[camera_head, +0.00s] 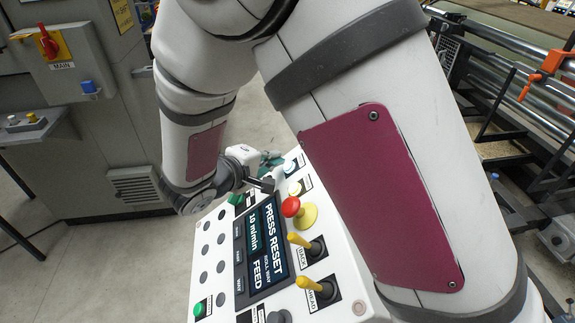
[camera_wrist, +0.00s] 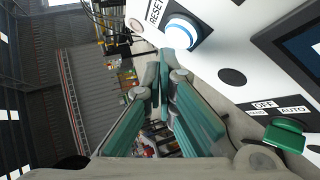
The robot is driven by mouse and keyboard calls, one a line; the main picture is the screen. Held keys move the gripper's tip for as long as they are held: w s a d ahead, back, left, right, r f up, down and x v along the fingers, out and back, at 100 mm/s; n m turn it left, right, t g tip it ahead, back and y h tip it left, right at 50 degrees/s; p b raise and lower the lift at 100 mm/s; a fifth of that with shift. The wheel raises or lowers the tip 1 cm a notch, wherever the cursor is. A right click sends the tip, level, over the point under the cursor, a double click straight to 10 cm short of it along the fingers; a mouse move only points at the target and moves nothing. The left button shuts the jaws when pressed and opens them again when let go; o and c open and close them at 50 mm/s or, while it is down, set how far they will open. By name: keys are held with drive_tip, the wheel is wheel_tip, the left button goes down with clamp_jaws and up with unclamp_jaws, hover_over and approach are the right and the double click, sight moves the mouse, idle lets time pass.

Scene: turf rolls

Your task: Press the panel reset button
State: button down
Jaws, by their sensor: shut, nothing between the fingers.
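The control panel (camera_head: 345,287) is white and its screen (camera_head: 262,245) reads "PRESS RESET". My gripper (camera_wrist: 160,62) has teal fingers, shut and empty. In the wrist view its tips are just below and left of the button, with a visible gap in the picture; I cannot tell the depth. In the head view my gripper (camera_head: 270,158) is beyond the panel's far edge, partly hidden.
A red mushroom button (camera_head: 291,206) on a yellow base and two yellow levers (camera_head: 300,241) stand on the panel near my arm. A green selector (camera_wrist: 284,135) is by the "OFF AUTO" label. A grey cabinet (camera_head: 100,140) stands behind left; rollers (camera_head: 510,85) are at right.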

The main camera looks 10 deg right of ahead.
drive_tip(key=shift+d+f+b, duration=0.25)
drive_tip(key=shift+f+b, duration=0.1)
drive_tip(key=shift+b, duration=0.1)
drive_tip(key=shift+d+f+b, duration=0.3)
drive_tip(key=shift+b, duration=0.1)
idle(0.8)
drive_tip(key=shift+a+r, duration=0.1)
idle(0.3)
drive_tip(key=shift+a+r, duration=0.45)
drive_tip(key=shift+r, duration=0.1)
drive_tip(key=a+r, duration=0.1)
drive_tip(key=r, duration=0.1)
drive_tip(key=a+r+p, duration=0.1)
drive_tip(key=a+r, duration=0.1)
drive_tip(key=shift+a+p, duration=0.1)
drive_tip(key=shift+p, duration=0.2)
drive_tip(key=shift+f, duration=0.1)
idle(0.7)
